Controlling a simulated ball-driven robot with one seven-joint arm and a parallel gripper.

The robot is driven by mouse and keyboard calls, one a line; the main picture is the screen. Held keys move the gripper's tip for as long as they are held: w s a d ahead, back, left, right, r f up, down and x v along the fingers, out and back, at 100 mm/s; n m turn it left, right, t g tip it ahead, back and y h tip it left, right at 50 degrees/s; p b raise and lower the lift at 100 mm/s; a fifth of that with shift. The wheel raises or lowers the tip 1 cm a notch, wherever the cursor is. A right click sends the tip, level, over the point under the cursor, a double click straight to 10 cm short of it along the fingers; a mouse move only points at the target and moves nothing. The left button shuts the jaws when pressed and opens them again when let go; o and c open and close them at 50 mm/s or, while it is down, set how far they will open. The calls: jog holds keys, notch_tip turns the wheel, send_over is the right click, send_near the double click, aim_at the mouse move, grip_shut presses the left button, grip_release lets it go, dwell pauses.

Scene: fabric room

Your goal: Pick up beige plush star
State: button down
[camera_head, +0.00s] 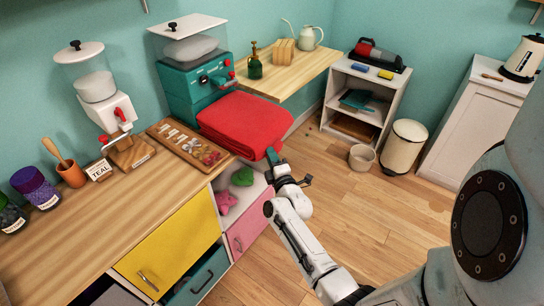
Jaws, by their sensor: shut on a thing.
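I cannot make out a beige plush star in this view. My gripper (273,156) is at the right end of the wooden counter, by the right corner of the red folded cloth (245,122). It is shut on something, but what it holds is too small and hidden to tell. A pink plush (227,203) and a green plush (242,177) lie in the open cubby (254,187) below the counter, left of my gripper.
The wooden counter (110,215) has a tray of small items (188,143), a teal machine (192,88) and jars (35,188). A yellow drawer (170,245) is below. A white shelf (362,95), small bin (362,158) and pedal bin (404,148) stand behind. The middle floor is clear.

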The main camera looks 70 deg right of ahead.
jog(key=c, duration=1.1)
grip_release()
jog(key=shift+f, duration=0.1)
